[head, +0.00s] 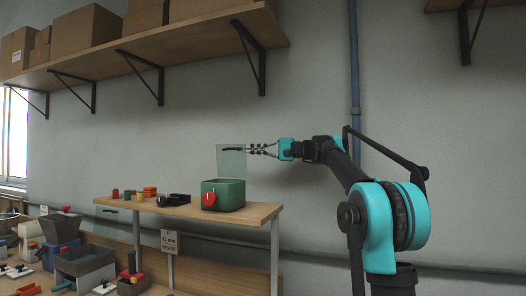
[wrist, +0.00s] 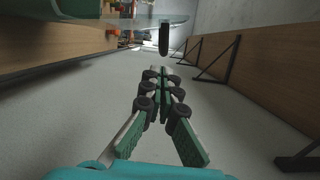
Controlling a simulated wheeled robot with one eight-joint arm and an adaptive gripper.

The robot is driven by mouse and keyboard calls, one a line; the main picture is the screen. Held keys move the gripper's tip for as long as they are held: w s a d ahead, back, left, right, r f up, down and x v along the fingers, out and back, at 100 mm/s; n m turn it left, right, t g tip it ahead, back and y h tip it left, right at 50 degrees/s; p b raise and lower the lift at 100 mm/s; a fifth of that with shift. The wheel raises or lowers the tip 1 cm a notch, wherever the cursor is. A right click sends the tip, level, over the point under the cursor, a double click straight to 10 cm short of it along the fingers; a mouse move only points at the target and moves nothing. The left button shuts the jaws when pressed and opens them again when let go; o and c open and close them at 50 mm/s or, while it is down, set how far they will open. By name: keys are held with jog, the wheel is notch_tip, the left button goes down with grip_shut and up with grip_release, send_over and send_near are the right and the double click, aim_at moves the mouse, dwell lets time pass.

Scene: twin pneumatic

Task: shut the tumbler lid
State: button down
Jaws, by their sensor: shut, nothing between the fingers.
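The tumbler is a green open-topped box (head: 232,194) with a red round part (head: 209,199) on its front, standing on the wooden raised shelf. Its clear lid (head: 231,163) stands about upright above the box, open, with a dark handle bar (head: 233,149) near its top. My gripper (head: 251,149) is at the right edge of the lid, at about handle height, with its fingers closed and empty. In the wrist view the closed fingertips (wrist: 160,74) point toward the dark handle (wrist: 164,38), with a gap between. The lid's clear panel (wrist: 120,21) crosses the top there.
The wooden raised shelf (head: 262,211) also holds a black object (head: 174,199) and small coloured parts left of the box. Bins (head: 84,262) and tools crowd the lower left. A wall shelf (head: 190,40) with cartons hangs above. The air right of the box is clear except for my arm.

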jog(key=shift+w+a, duration=0.15)
jog(key=shift+a, duration=1.1)
